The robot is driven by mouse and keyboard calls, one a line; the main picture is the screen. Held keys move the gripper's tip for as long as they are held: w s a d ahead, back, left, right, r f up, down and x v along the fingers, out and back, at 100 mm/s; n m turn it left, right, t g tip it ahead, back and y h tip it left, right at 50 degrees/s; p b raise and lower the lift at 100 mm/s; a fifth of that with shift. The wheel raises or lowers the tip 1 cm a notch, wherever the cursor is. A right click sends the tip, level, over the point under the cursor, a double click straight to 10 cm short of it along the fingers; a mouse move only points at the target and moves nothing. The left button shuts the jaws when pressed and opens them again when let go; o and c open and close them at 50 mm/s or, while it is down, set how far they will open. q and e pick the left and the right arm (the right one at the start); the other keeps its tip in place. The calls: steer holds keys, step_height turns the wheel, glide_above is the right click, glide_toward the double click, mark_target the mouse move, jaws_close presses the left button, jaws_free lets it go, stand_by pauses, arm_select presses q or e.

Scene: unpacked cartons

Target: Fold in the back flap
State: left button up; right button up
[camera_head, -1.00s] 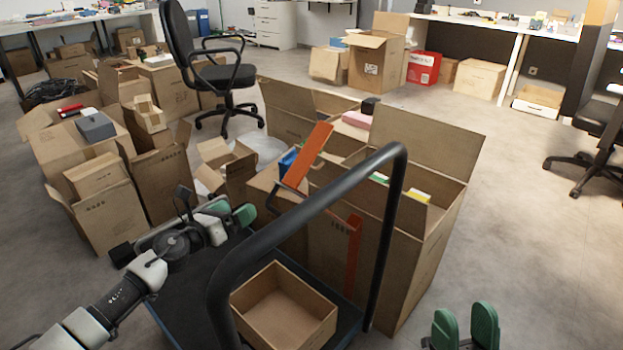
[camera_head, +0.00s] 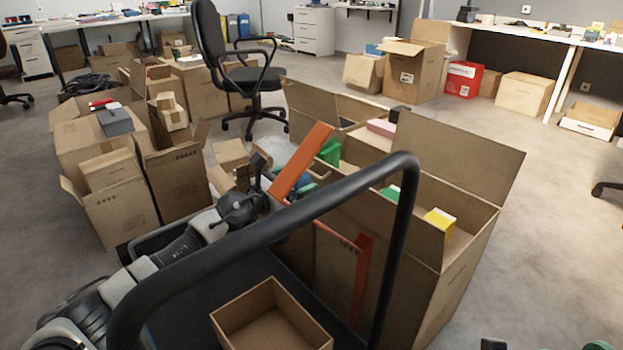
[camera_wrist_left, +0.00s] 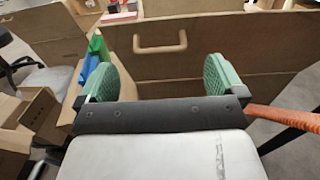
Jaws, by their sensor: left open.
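A large open carton (camera_head: 455,270) stands right of centre, with a tall flap (camera_head: 460,140) upright at its far side. A green and a yellow-and-white item show inside it. My left gripper (camera_head: 322,165) is behind the slanted orange bar, near the carton's left end, and partly hidden. In the left wrist view my left gripper (camera_wrist_left: 158,80) is open and empty. My right gripper (camera_head: 597,346) barely shows at the bottom edge.
A black cart handle (camera_head: 270,235) arches in front of the carton. A small open box (camera_head: 270,318) sits on the cart. Several cartons crowd the left, with a black office chair (camera_head: 250,80) behind.

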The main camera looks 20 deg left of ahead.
mark_target(312, 175)
arm_select(q)
steer(key=shift+b+x, duration=0.55)
steer(key=shift+x, duration=1.65)
steer(key=shift+c, duration=0.3)
steer(key=c, duration=1.2)
